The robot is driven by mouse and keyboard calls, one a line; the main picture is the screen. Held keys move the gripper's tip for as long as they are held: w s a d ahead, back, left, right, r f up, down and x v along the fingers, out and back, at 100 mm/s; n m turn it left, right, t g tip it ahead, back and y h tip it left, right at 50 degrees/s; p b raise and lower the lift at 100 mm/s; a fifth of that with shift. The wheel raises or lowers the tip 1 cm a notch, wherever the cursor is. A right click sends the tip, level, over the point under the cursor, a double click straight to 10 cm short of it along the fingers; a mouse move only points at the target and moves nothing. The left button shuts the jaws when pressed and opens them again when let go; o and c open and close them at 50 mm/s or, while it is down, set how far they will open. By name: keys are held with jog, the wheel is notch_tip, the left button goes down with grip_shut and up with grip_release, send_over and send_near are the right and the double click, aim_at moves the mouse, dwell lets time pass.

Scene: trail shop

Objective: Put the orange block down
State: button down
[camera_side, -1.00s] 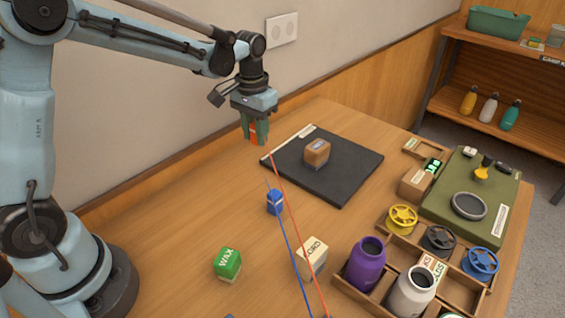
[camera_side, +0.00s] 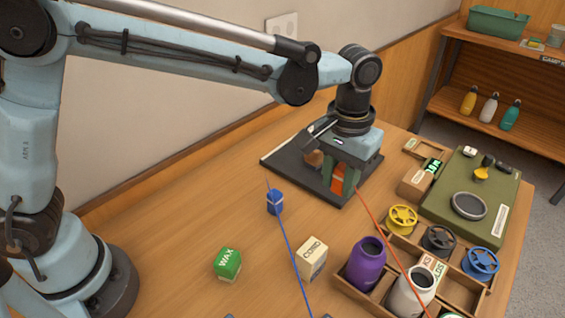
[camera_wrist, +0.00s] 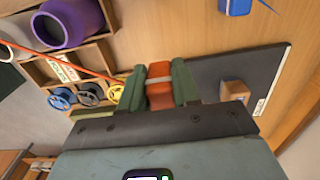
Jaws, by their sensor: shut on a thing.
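My gripper (camera_side: 340,180) is shut on the orange block (camera_side: 338,172), which sits between the green fingers. In the wrist view the orange block (camera_wrist: 160,88) shows between the fingertips (camera_wrist: 159,82), with a paler band across it. An orange-red cord runs from the block toward the lower right, past the bottles. In the side view the gripper is over the front right part of the dark mat (camera_side: 285,165). I cannot tell whether the block touches the mat. A brown block (camera_side: 314,158) lies on the mat, partly hidden behind the gripper; it also shows in the wrist view (camera_wrist: 234,91).
A blue block (camera_side: 275,203) with a blue cord, a green WAX box (camera_side: 228,263) and a CORD box (camera_side: 312,258) stand on the table. A wooden tray (camera_side: 352,292) holds bottles, with spools nearby. Bare table lies left of the blue block.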

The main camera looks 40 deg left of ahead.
aim_at(339, 237)
jog(key=f, duration=0.3)
jog(key=d+f, duration=0.1)
jog(key=f, duration=0.2)
jog(key=d+f, duration=0.1)
jog(key=f, duration=0.3)
jog(key=shift+s+d, duration=0.2)
jog(key=shift+s, duration=0.2)
jog(key=shift+f, duration=0.25)
jog(key=c, duration=0.8)
grip_release()
jog(key=shift+r, duration=0.2)
